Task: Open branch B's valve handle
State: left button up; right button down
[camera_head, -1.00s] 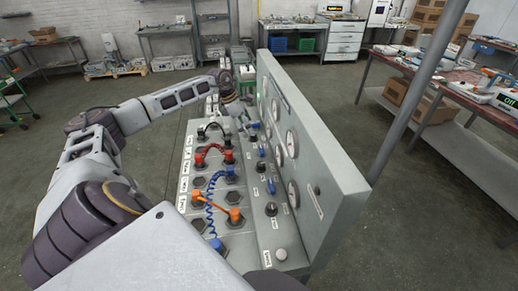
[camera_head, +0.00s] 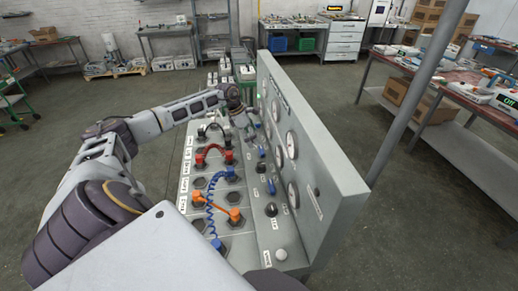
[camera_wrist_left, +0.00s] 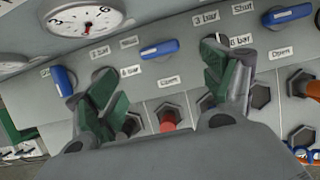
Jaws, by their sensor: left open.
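My left gripper (camera_head: 250,130) reaches over the grey press panel on its left side, near the far end. In the left wrist view its two green-padded fingers (camera_wrist_left: 163,92) are spread wide with nothing between them. A blue valve handle (camera_wrist_left: 160,49) sits on the panel beyond the gap between the fingertips, apart from them, with an "Open" label below it. Other blue handles show at the left (camera_wrist_left: 64,80) and upper right (camera_wrist_left: 288,14). I cannot read which one belongs to branch B. In the head view a blue handle (camera_head: 271,187) is nearer to me. My right gripper is not in view.
The upright panel (camera_head: 330,165) with round gauges (camera_head: 291,145) stands right of the handles. A dark knob (camera_head: 271,209) sits nearby.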

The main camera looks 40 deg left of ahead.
aim_at(260, 150)
pick_arm(q)
jog(key=x, duration=0.5)
jog(key=shift+w+d+f+p, duration=0.1)
jog(key=shift+w+f+p, duration=0.05)
jog(key=shift+f+p, duration=0.15)
jog(key=shift+w+d+f, duration=0.15)
jog(key=shift+w+f, duration=0.1)
jog(key=shift+f, duration=0.4)
jog(key=shift+w+d+f, duration=0.15)
jog(key=shift+w+f, duration=0.05)
jog(key=shift+f, duration=0.5)
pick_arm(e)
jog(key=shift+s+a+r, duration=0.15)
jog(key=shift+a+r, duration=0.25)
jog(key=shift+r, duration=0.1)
pick_arm(q)
jog(key=c, duration=0.9)
jog(key=shift+c, duration=0.6)
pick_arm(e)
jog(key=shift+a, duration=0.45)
